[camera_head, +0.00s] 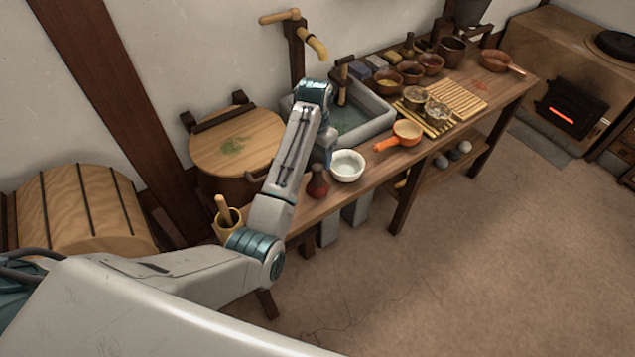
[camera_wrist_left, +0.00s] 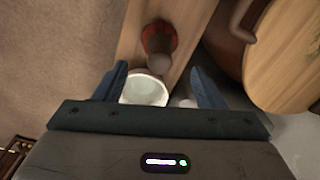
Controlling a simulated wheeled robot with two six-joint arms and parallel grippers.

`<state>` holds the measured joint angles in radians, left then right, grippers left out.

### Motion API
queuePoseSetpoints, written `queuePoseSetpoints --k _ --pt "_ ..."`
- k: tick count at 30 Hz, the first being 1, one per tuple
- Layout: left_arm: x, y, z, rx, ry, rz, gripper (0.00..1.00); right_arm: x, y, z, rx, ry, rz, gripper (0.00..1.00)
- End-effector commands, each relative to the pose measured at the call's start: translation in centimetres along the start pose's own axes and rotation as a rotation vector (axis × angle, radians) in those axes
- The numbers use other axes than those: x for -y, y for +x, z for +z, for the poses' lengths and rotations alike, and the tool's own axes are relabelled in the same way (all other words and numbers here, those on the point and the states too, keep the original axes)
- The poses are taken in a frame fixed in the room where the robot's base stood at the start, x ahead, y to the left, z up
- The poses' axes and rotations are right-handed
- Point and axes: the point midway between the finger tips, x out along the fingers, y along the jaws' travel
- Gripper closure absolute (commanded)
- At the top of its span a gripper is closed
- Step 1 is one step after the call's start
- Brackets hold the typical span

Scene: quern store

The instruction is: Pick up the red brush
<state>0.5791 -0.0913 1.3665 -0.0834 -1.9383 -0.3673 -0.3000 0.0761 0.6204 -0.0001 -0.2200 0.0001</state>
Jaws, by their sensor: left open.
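A small dark red thing with a narrower brown upper part (camera_head: 318,186) stands near the front left end of the long wooden bench; it fits the red brush best, though I cannot make out bristles. It also shows in the left wrist view (camera_wrist_left: 160,38), beyond the fingertips. My left gripper (camera_head: 328,158) is above the bench, close behind the red thing and beside the white bowl (camera_head: 347,166). In the left wrist view my left gripper (camera_wrist_left: 158,72) has its blue fingers wide apart with nothing held between them. My right gripper is not in view.
The white bowl also shows between the fingers in the left wrist view (camera_wrist_left: 144,90). A grey stone sink (camera_head: 378,123) lies behind. An orange-handled pan (camera_head: 406,132) and several bowls stand farther right. A wooden-lidded tub (camera_head: 240,145) is left of the bench. The floor in front is clear.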

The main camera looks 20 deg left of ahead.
Motion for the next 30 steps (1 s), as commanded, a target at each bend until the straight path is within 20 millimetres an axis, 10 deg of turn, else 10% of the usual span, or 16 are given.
queuePoseSetpoints --k 30 --pt "0.0 9.9 -1.0 0.008 0.014 0.005 0.36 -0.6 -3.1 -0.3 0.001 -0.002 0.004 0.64"
